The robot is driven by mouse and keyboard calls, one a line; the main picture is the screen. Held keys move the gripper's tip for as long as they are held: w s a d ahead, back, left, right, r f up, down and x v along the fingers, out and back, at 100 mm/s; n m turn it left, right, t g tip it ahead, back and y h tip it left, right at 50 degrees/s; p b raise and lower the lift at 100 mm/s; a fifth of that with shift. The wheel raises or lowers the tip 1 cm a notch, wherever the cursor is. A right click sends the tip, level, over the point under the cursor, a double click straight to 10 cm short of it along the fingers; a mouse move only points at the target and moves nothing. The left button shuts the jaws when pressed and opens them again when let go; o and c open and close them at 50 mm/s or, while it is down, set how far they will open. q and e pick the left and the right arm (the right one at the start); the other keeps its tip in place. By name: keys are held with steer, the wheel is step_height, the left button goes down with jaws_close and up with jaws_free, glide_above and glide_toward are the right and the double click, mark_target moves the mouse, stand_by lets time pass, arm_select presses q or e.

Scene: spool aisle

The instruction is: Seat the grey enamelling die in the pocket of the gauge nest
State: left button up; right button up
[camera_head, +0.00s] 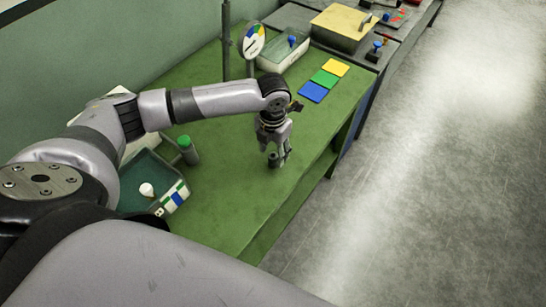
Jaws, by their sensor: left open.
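My left gripper (275,148) points down over the green bench and is open. A small dark grey piece (278,160), which may be the enamelling die, stands on the bench at its fingertips. I cannot tell whether the fingers touch it. I cannot pick out the gauge nest or its pocket for certain. My right gripper is not in view.
The bench (232,190) is clear around the gripper. A green-capped grey cylinder (188,152) stands left, beside a dark green tray (150,168) holding a white piece. Blue (313,92), green (324,78) and yellow (335,67) pads, a dial (252,40) and a pale box (284,60) are farther back.

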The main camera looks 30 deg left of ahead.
arm_select(q)
step_height(320, 180, down, 2)
steer(key=shift+f, duration=0.35)
steer(key=c, duration=0.6)
jaws_close()
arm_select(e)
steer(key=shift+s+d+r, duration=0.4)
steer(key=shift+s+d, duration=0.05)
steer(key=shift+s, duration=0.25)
